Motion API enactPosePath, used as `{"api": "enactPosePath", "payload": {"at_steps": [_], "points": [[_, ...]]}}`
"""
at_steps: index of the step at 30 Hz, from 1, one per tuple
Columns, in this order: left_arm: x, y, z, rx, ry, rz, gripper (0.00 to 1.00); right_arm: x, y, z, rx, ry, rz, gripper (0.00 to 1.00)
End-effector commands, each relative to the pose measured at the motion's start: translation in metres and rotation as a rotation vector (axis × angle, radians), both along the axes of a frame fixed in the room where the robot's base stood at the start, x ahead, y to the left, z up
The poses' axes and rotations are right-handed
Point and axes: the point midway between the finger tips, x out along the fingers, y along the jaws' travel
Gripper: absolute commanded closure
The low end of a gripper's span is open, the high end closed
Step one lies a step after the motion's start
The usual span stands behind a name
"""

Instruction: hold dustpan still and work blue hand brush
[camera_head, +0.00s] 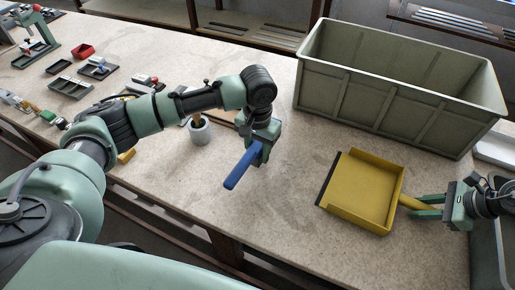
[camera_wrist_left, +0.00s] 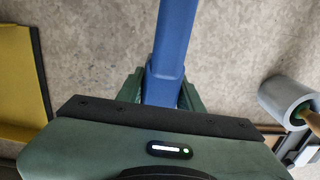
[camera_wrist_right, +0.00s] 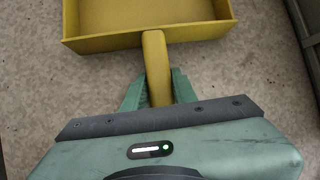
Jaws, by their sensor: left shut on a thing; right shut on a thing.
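A yellow dustpan (camera_head: 364,188) lies on the bench at the right, its dark-edged open side facing left. My right gripper (camera_head: 428,207) is shut on the dustpan's handle; the right wrist view shows the handle (camera_wrist_right: 155,62) between the fingers. My left gripper (camera_head: 262,142) is shut on the blue hand brush (camera_head: 243,167), left of the dustpan and apart from it. In the left wrist view the brush's blue handle (camera_wrist_left: 175,38) passes between the fingers. The brush's bristles are not visible. The dustpan's edge also shows in the left wrist view (camera_wrist_left: 18,75).
A large grey-green crate (camera_head: 385,98) stands behind the dustpan. A grey cup (camera_head: 200,132) holding something wooden stands left of the brush. Small black trays (camera_head: 70,88), a red bin (camera_head: 83,51) and tools fill the far left. Bench surface between brush and dustpan is clear.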

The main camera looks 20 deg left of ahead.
Motion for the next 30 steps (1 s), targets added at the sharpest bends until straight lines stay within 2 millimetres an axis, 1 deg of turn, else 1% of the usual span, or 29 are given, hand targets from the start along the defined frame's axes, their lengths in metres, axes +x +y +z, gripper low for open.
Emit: {"api": "enactPosePath", "payload": {"at_steps": [10, 30], "points": [[0.000, 0.000, -0.001, -0.001, 0.000, 0.000, 0.96, 0.000, 0.000, 0.000, -0.001, 0.000, 0.001, 1.00], [0.000, 0.000, -0.020, -0.001, 0.000, 0.000, 0.96, 0.000, 0.000, 0.000, -0.001, 0.000, 0.001, 1.00]]}}
